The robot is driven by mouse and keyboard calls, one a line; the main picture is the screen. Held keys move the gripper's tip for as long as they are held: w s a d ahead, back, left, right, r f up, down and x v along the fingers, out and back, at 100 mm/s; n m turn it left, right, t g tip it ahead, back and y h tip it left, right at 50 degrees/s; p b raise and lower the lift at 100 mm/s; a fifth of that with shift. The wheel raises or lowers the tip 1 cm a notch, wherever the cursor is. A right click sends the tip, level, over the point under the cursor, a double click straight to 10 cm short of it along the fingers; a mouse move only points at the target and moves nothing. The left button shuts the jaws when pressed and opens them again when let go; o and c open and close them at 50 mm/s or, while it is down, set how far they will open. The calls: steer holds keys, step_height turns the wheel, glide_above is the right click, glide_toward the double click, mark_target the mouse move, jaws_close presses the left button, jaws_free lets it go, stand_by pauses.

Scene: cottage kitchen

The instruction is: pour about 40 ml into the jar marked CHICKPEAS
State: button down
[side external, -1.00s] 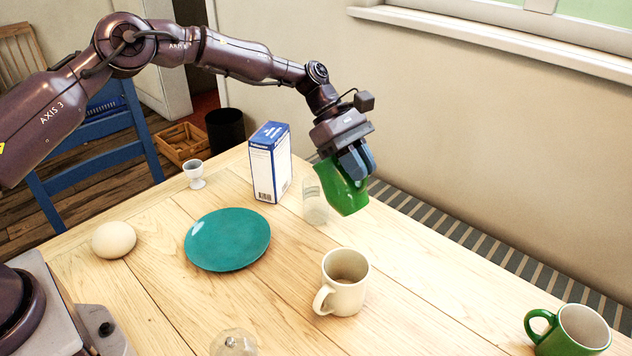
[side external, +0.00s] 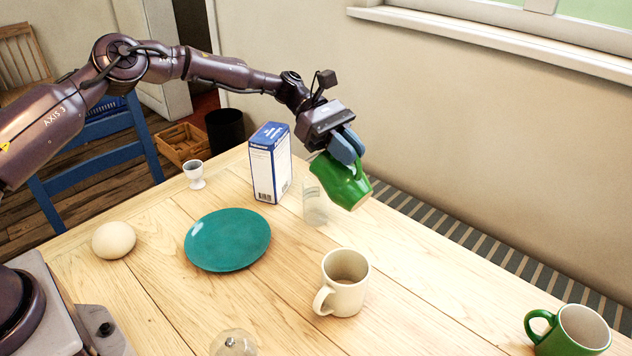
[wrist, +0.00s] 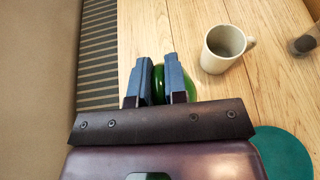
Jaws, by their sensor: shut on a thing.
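My gripper (side external: 352,160) is shut on a green mug (side external: 338,182) and holds it tilted above the table. The mug also shows between the fingers in the wrist view (wrist: 160,82). Its inside is not visible, and I cannot tell whether anything flows from it. A clear glass jar (side external: 314,210) stands upright on the table, just below and left of the mug, partly hidden by it. Faint marks show on the jar but cannot be read as CHICKPEAS. Its fill level cannot be made out.
A cream mug (side external: 345,290) stands in front, with a second green mug (side external: 572,335) at the right corner. A blue-and-white carton (side external: 270,165) stands left of the jar. A teal plate (side external: 228,240), egg cup (side external: 194,174), egg (side external: 114,240) and glass object (side external: 233,343) are further left.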

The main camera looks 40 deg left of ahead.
steer(key=shift+a+r+h, duration=0.6)
steer(key=shift+a+h, duration=0.15)
steer(key=shift+h, duration=0.15)
stand_by(0.5)
steer(key=shift+d+r, duration=0.15)
steer(key=shift+d, duration=0.35)
stand_by(0.5)
steer(key=shift+a+r+h, duration=0.45)
steer(key=shift+a+h, duration=0.1)
steer(key=shift+h, duration=0.65)
steer(key=shift+d, duration=0.1)
